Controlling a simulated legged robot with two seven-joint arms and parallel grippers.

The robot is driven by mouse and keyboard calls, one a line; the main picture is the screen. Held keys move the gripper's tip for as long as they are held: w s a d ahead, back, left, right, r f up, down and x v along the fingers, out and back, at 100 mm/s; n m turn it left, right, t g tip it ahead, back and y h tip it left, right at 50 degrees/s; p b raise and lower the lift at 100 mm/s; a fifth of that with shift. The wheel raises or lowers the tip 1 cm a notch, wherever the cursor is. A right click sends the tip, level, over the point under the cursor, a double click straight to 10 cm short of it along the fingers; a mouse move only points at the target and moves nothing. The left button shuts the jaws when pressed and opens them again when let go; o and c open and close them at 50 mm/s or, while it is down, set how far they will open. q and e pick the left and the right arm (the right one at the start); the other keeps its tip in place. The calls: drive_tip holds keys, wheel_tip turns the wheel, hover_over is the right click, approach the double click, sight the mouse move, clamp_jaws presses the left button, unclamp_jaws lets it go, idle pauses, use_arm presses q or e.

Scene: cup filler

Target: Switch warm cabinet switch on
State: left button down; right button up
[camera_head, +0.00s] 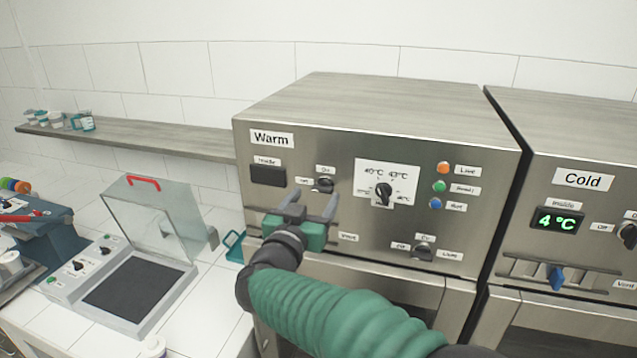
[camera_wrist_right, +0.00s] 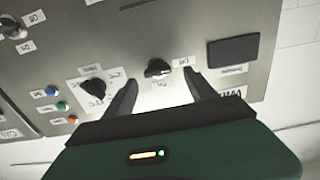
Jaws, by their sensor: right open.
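The warm cabinet (camera_head: 330,120) stands in the middle of the head view, labelled "Warm". Its small black rotary switch (camera_head: 323,185) has an "On" label above and another label at its left. The display (camera_head: 268,175) beside it is dark. My right gripper (camera_head: 312,197) is open in front of the panel, its two fingers pointing at the switch from below. In the right wrist view, which is turned upside down, the switch (camera_wrist_right: 158,68) lies between and just beyond the fingertips (camera_wrist_right: 160,82). No contact shows. My left gripper is not in view.
A temperature dial (camera_head: 383,192), coloured lamps (camera_head: 439,186) and a lower knob (camera_head: 424,249) are on the same panel. The cold cabinet (camera_head: 575,140), its display lit at 4 °C, stands at the right. A device with a clear lid (camera_head: 160,220) is at the left.

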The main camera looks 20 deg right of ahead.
sight(321, 191)
drive_tip(key=x, duration=0.2)
drive_tip(key=shift+w+d+r+p, duration=0.1)
drive_tip(key=shift+w+d+p, duration=0.05)
drive_tip(key=shift+w+p, duration=0.2)
drive_tip(key=shift+w+d, duration=0.35)
drive_tip(key=shift+d, duration=0.25)
drive_tip(key=shift+a, duration=0.15)
drive_tip(key=c, duration=1.4)
